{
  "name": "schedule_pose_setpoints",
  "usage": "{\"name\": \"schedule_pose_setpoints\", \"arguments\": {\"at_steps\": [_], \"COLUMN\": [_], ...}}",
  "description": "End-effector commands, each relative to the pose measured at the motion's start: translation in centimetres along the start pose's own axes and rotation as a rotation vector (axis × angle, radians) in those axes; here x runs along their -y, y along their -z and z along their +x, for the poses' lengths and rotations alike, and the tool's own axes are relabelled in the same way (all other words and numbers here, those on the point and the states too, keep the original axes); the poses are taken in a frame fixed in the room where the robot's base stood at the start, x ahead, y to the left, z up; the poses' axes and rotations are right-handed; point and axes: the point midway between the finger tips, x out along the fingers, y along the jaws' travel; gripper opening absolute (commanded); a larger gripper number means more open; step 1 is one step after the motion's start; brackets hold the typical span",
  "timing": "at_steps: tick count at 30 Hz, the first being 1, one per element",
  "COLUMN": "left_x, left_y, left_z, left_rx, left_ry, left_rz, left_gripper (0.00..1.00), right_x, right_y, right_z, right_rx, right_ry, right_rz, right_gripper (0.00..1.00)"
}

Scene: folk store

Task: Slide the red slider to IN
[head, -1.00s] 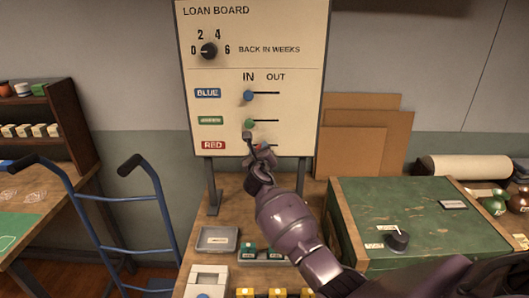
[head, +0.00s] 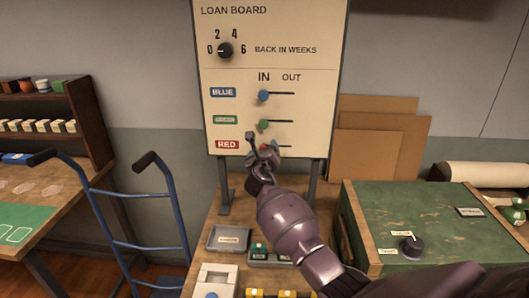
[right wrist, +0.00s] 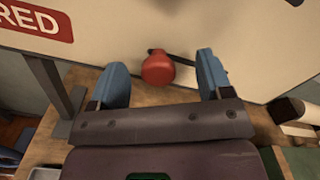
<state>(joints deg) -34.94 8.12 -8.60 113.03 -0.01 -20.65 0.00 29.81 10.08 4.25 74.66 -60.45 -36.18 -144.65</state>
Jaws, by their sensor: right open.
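The white loan board (head: 320,70) stands on the table, with IN and OUT printed above three slider slots. The red slider knob (right wrist: 158,68) shows in the right wrist view near the left part of its dark slot, which runs on to the right. In the head view my gripper mostly hides it beside the RED label (head: 228,144). My right gripper (head: 264,145) is open just in front of the board, its blue fingers either side of the red knob with gaps. My left gripper is out of view.
The green slider (head: 263,125) and blue slider (head: 263,95) sit above, under IN. A dial (head: 225,50) is higher on the board. A green-topped box (head: 425,215) stands at right, small trays (head: 228,239) below, a blue hand truck (head: 135,220) at left.

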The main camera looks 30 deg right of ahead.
Motion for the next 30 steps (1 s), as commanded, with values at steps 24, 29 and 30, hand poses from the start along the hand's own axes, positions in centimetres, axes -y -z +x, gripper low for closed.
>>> {"name": "schedule_pose_setpoints", "arguments": {"at_steps": [24,29,30], "left_x": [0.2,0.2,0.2], "left_y": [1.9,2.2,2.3], "left_z": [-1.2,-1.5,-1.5], "left_rx": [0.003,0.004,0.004], "left_ry": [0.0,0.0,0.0], "left_rz": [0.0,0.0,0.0], "left_gripper": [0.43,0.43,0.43], "right_x": [0.1,0.1,0.1], "right_y": [-0.1,-0.1,-0.1], "right_z": [-2.4,-3.5,-3.7], "right_rx": [0.0,0.001,0.0], "right_ry": [-0.001,0.001,0.0], "right_rz": [-0.001,0.0,-0.001], "right_gripper": [0.72,0.72,0.72]}}
